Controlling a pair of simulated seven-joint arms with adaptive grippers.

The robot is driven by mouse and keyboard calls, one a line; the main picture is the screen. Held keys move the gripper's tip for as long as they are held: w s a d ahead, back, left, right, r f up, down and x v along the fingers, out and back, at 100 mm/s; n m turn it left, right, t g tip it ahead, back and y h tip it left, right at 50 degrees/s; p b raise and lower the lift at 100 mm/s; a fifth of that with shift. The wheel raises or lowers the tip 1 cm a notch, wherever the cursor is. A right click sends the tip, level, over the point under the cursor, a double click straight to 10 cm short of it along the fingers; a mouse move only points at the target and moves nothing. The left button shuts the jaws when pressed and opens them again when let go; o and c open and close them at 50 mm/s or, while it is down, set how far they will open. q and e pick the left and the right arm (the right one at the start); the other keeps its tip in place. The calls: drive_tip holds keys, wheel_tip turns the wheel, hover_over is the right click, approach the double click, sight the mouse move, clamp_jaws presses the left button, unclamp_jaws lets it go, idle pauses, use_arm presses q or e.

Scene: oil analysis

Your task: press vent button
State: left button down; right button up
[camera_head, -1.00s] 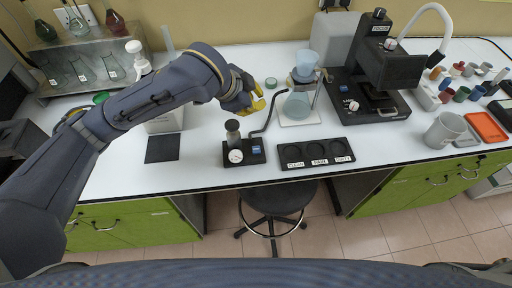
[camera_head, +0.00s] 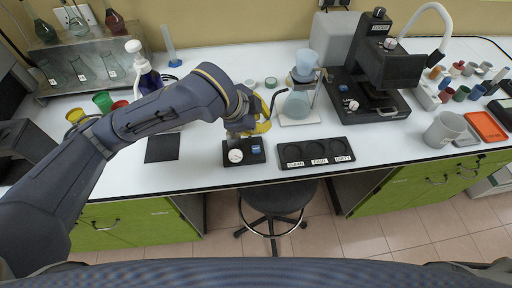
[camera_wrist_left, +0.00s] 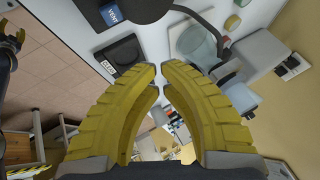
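The vent device is a small black base (camera_head: 255,157) with a round white gauge (camera_head: 236,156) and a blue label near the front edge of the bench. The blue VENT label (camera_wrist_left: 111,13) also shows at the top of the left wrist view. My left gripper (camera_head: 266,121) is above the back of this device, and it hides the device's upper part. In the left wrist view its yellow fingertips (camera_wrist_left: 159,70) are almost together, with nothing between them. I cannot see the button itself or any contact. A yellow finger of my right gripper (camera_wrist_left: 15,38) shows at the left edge of that view.
A black tray (camera_head: 316,166) labelled CLEAN, FAIR and DIRTY lies right of the device. A flask (camera_head: 297,104) stands behind it, beside a black microscope-like instrument (camera_head: 374,70). A black mat (camera_head: 162,148) lies to the left. A grey mug (camera_head: 444,130) stands at right.

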use_arm(q)
hover_over(261, 148)
drive_tip(key=shift+f, duration=3.95)
drive_tip(key=shift+f, duration=0.95)
drive_tip(key=shift+a+r, duration=0.1)
drive_tip(key=shift+r, duration=0.85)
drive_tip(key=shift+r, duration=2.5)
drive_tip(key=shift+s, duration=0.1)
